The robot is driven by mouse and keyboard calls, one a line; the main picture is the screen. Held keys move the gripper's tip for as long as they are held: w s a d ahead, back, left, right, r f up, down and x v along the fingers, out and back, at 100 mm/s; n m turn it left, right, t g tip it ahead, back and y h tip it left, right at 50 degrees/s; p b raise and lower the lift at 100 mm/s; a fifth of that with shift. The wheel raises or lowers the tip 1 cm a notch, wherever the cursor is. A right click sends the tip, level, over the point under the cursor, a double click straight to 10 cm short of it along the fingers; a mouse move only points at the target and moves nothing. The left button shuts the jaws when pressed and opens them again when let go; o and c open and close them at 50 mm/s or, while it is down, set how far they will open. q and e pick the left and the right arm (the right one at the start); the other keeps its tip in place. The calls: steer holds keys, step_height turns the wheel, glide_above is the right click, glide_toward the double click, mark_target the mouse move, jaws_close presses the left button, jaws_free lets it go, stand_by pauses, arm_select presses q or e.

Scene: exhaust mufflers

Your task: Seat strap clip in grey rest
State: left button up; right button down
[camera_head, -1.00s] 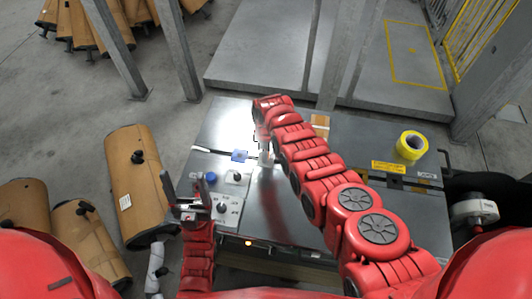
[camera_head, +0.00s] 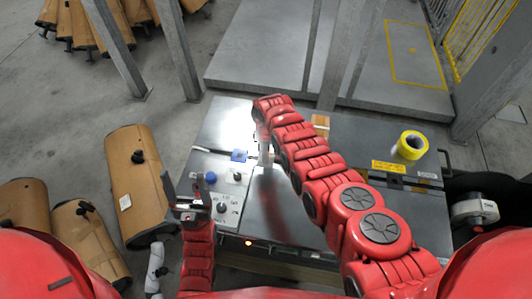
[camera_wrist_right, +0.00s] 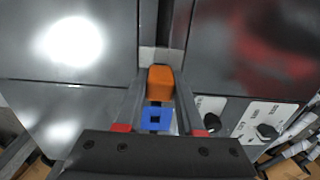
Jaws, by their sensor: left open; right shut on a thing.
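My right gripper (camera_wrist_right: 160,98) points down at the metal table and is shut on an orange block (camera_wrist_right: 161,80), which looks like the strap clip. A light grey piece (camera_wrist_right: 154,56) shows just past the orange block and may be the grey rest. I cannot tell whether the two touch. In the head view, the right gripper (camera_head: 264,152) is partly covered by its own red arm, and the orange block is not made out there. My left gripper (camera_head: 187,196) is open and empty at the table's left front edge.
A blue square piece with a dark hole (camera_wrist_right: 155,120) lies close to the right gripper. A control panel with knobs (camera_head: 228,205) is on the left of the table. Yellow tape (camera_head: 411,145) stands at the right. Brown mufflers (camera_head: 137,180) lie on the floor at left.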

steer(key=shift+f+b, duration=0.4)
steer(key=shift+f, duration=0.05)
steer(key=shift+c, duration=2.2)
jaws_free()
steer(key=shift+r, duration=0.15)
